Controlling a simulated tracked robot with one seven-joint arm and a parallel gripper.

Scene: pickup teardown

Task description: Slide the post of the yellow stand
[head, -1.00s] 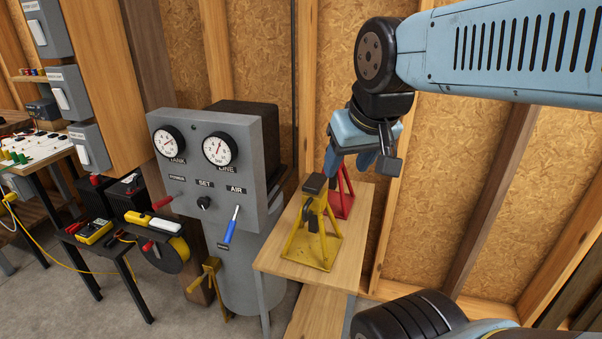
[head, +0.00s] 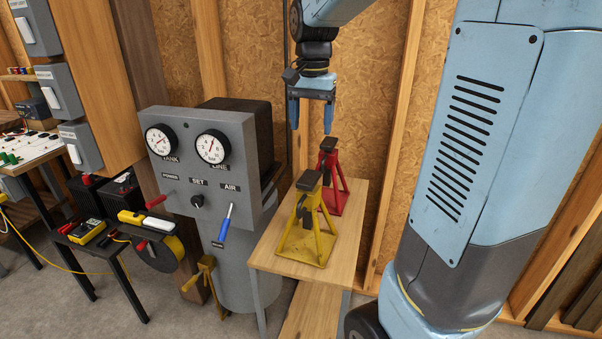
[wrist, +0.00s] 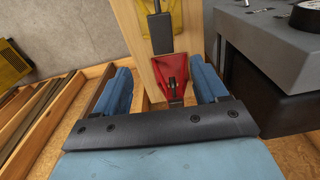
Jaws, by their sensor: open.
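The yellow stand (head: 308,243) is on the small wooden table, with a dark pad on top of its post (head: 309,180). A red stand (head: 330,190) stands just behind it, also with a dark top. My gripper (head: 310,128) hangs pointing down above the table, over the back near the red stand, open and empty with its blue fingers apart. In the wrist view the red stand (wrist: 173,82) shows between the blue fingers, and the yellow stand (wrist: 149,12) is partly cut off at the top edge. The gripper appears apart from both stands.
The grey gauge panel (head: 205,170), with a blue-handled lever (head: 225,224), stands close left of the wooden table (head: 345,230). The stud wall (head: 385,120) is behind. A low bench (head: 100,235) with tools is at left.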

